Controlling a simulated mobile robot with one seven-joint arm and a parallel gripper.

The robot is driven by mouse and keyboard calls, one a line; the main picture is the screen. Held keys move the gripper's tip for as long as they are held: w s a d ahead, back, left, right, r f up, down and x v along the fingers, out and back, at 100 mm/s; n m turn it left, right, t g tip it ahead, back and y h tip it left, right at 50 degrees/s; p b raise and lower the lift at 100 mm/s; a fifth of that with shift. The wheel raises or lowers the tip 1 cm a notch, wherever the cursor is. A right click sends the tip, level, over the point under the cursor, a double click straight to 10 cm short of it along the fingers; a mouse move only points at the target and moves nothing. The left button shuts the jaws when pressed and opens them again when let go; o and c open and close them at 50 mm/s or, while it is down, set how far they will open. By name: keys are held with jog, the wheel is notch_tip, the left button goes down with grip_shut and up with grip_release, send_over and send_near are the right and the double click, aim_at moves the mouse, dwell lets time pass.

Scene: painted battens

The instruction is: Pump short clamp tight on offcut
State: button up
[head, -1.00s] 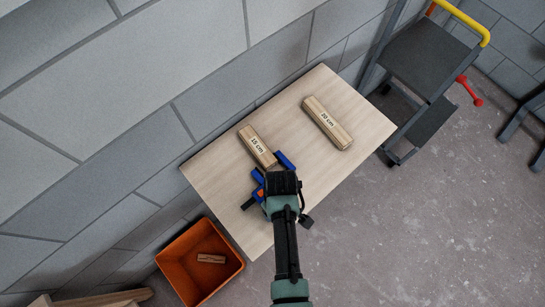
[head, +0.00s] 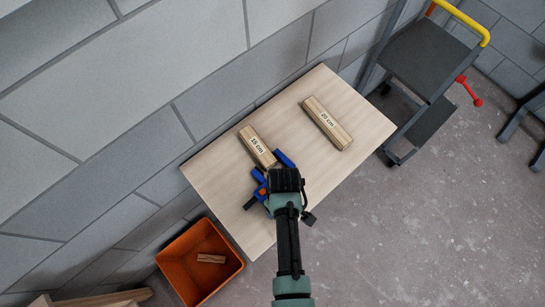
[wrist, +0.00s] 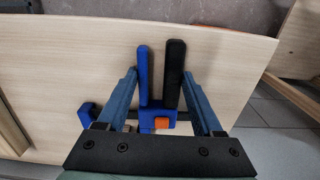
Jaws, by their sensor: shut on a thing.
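The short clamp, with blue jaws and a dark bar (head: 250,203), lies low over the table near its front left edge. In the wrist view its blue handle (wrist: 143,78) and black handle (wrist: 173,76) stand side by side, with an orange part below them. My gripper (wrist: 159,80) is shut on these handles, one finger on each side. The batten marked 15 cm (head: 257,146) lies just beyond the clamp; its near end is close to a blue jaw. My gripper hides part of the clamp, and I cannot tell whether it touches the batten.
A batten marked 20 cm (head: 327,123) lies further right on the table (head: 222,170). An orange bin (head: 186,276) on the floor holds a small wooden piece (head: 211,258). The block wall runs behind.

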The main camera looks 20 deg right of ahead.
jog(key=shift+s+a, duration=0.1)
jog(key=shift+a, duration=0.15)
jog(key=c, duration=0.7)
grip_shut()
jog(key=shift+a+p, duration=0.15)
jog(key=shift+p, duration=0.15)
jog(key=o, duration=1.1)
grip_release()
jog(key=shift+o, duration=0.5)
jog(key=shift+d, duration=0.4)
jog(key=shift+c, duration=0.2)
